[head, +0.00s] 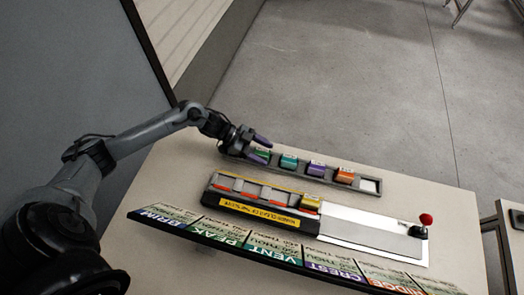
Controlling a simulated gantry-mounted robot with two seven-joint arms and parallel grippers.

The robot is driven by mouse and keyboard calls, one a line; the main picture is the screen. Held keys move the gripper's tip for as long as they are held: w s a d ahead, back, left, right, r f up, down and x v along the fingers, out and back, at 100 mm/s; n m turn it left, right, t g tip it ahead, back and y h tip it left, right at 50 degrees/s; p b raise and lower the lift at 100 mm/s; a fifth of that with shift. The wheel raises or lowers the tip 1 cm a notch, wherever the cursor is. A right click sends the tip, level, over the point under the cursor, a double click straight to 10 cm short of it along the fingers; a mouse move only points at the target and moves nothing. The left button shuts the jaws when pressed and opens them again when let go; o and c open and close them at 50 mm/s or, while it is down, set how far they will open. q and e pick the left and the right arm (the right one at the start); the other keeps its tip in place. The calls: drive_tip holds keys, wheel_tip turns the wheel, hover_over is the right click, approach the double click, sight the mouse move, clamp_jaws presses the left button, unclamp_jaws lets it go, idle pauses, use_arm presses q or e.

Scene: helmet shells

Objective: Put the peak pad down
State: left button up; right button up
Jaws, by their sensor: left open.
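The green pad (263,153), whose colour matches the PEAK label, sits at the left end of the pad row on the long grey rack. My left gripper (260,148) is open right at this pad, with its purple-tipped fingers partly covering it. The picture is too small to tell whether the fingers touch it. The pad appears to rest on the rack (369,185). My right gripper is not in view.
A teal pad (288,160), a purple pad (316,169) and an orange pad (344,175) follow along the rack. In front are a fixture with a yellow label (262,212), a white plate (360,232), a red-knobbed lever (426,220) and a sign board (270,252).

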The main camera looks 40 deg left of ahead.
use_arm(q)
drive_tip(key=p+v, duration=0.1)
drive_tip(key=v, duration=1)
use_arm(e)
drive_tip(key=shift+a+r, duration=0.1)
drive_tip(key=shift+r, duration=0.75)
use_arm(q)
drive_tip(key=shift+s+a+r+p, duration=0.15)
drive_tip(key=shift+a+r+p, duration=0.15)
drive_tip(key=shift+a, duration=0.1)
drive_tip(key=shift+r, duration=0.1)
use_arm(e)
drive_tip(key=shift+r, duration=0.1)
